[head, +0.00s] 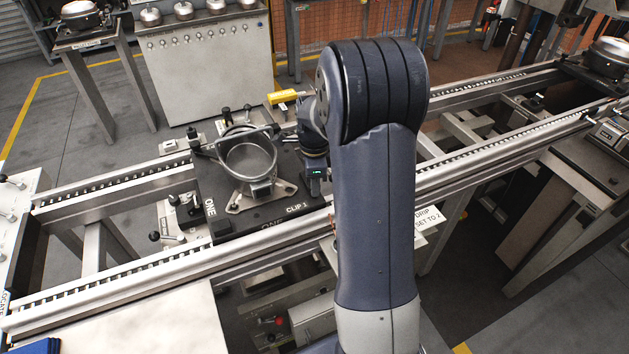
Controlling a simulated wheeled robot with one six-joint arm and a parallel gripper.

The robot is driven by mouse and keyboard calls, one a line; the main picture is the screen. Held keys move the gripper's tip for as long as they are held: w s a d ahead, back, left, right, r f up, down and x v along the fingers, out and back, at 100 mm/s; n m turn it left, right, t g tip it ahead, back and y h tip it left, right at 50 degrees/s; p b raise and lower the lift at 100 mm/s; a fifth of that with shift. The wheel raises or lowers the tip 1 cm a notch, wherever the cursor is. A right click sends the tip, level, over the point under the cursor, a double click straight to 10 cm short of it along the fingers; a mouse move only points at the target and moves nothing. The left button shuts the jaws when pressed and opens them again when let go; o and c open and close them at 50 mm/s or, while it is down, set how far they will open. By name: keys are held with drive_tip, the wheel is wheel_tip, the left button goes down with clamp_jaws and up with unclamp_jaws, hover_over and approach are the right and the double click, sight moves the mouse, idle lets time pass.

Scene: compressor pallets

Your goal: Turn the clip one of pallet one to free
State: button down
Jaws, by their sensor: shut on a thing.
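Pallet one (262,217) is a dark plate marked ONE, sitting across the two roller rails. The CLIP 1 label (297,207) is at the pallet's near right corner. My gripper (314,188) points down at that corner, just above the label and right of the ring holder. It is shut on clip one, which is mostly hidden by the gripper. Which way the clip is turned cannot be told.
My arm covers the pallet's right side and part of the rails. A yellow block (282,97) is behind my wrist. A sign (428,216) reading DRIP SET TO 2 hangs right of my arm.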

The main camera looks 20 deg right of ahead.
drive_tip(key=c, duration=1.1)
unclamp_jaws()
wheel_tip(320, 180, up, 11)
drive_tip(key=shift+f, duration=0.1)
wheel_tip(320, 180, down, 11)
drive_tip(key=shift+r, duration=0.15)
drive_tip(key=shift+n, duration=0.3)
idle(0.4)
